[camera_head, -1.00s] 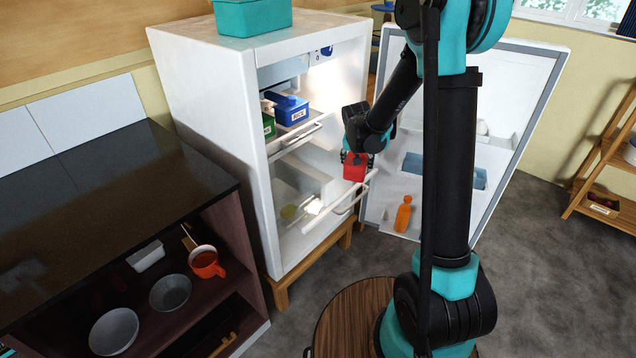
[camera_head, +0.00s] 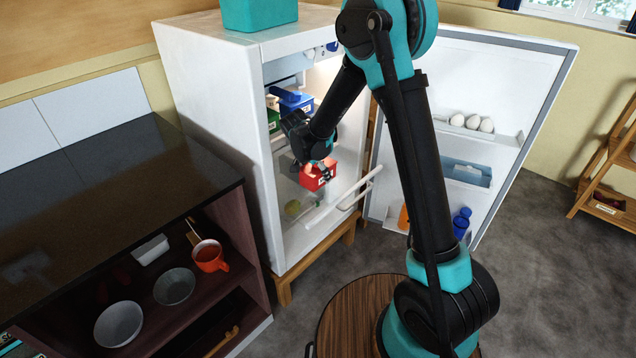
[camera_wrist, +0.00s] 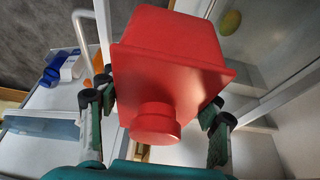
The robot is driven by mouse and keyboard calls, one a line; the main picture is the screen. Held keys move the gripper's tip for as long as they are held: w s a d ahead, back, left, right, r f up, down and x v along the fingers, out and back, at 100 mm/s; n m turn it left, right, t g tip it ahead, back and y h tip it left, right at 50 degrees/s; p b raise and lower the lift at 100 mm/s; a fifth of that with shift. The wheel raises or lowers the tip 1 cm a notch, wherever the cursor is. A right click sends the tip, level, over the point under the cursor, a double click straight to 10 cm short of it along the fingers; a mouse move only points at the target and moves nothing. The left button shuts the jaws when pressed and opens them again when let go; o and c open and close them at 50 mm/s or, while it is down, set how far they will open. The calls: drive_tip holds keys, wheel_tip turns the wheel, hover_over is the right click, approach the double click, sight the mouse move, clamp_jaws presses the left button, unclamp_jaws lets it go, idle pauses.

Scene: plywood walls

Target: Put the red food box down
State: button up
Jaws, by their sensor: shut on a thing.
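The red food box (camera_head: 318,175) is held by my gripper (camera_head: 322,166) inside the open fridge (camera_head: 205,110), around the height of its lower rack. In the wrist view the red food box (camera_wrist: 172,60) sits between the fingers of my gripper (camera_wrist: 155,112), which are shut on its sides. The box appears clear of the surfaces around it, though its underside is hard to see. A blue food box (camera_head: 296,102) and a green food box (camera_head: 273,120) stand on the upper shelf, partly hidden by my arm.
The fridge door (camera_head: 520,80) stands open at the right, with eggs (camera_head: 472,123) and a blue bottle (camera_head: 461,222) on it. A pulled-out rack rail (camera_head: 355,190) juts from the fridge. A yellow-green round item (camera_head: 292,208) lies low inside. A dark counter (camera_head: 110,195) is at the left.

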sight(312, 169)
drive_tip(key=shift+f, duration=2.3)
drive_tip(key=o, duration=1.4)
drive_tip(key=v, duration=1.2)
drive_tip(key=s+d+r+n, duration=0.1)
drive_tip(key=s+d, duration=0.1)
drive_tip(key=d, duration=0.4)
drive_tip(key=s+d+r+n, duration=0.1)
drive_tip(key=s+d+r, duration=0.1)
drive_tip(key=d, duration=0.3)
drive_tip(key=s+d+f+n+y, duration=0.1)
drive_tip(key=s+d+n, duration=0.1)
drive_tip(key=s+d, duration=0.4)
drive_tip(key=s+d+f+n+y, duration=0.1)
drive_tip(key=s+d, duration=0.4)
drive_tip(key=s, duration=0.1)
drive_tip(key=s+d+f+n, duration=0.1)
drive_tip(key=s+d+n, duration=0.1)
drive_tip(key=s+d, duration=0.4)
drive_tip(key=shift+s+d+n+t+y, duration=0.3)
drive_tip(key=shift+s+y, duration=0.1)
drive_tip(key=shift+s, duration=0.2)
